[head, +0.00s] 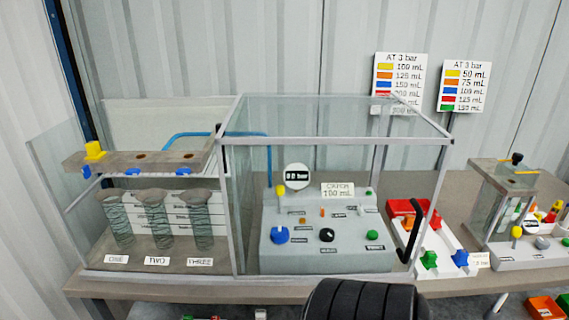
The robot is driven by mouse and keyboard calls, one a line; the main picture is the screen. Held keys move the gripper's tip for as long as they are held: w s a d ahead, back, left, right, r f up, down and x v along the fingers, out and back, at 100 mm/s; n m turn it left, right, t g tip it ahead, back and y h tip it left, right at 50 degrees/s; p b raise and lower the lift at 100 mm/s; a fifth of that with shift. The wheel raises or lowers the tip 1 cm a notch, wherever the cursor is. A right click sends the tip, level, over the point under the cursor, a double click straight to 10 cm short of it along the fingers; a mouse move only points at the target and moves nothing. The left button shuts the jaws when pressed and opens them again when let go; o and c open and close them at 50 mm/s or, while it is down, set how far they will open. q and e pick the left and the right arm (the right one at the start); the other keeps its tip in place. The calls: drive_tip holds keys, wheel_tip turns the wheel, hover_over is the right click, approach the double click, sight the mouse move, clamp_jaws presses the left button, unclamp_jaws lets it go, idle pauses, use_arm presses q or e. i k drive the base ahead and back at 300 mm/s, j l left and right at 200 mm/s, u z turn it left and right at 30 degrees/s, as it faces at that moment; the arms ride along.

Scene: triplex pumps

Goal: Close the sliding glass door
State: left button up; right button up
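A clear glass case with a pale metal frame stands on the bench. Its framed glass door (345,190) appears to be the front section on the right, in front of a grey control panel (300,255). A black handle (412,235) is on the right side of this section. The left section, with three grey ribbed cylinders (157,218), has no glass that I can make out across its front. Neither of my grippers is in view.
A black ribbed part at the bottom centre is possibly mine. A red and white unit (435,245) stands just right of the handle. A smaller glass-fronted unit (500,215) is farther right. The bench front edge (180,288) is clear on the left.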

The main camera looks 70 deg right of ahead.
sight(404, 258)
drive_tip(key=k+l+z, duration=0.15)
drive_tip(key=z, duration=2.05)
drive_tip(key=l+z, duration=0.1)
drive_tip(key=l, duration=0.15)
drive_tip(key=i, duration=0.05)
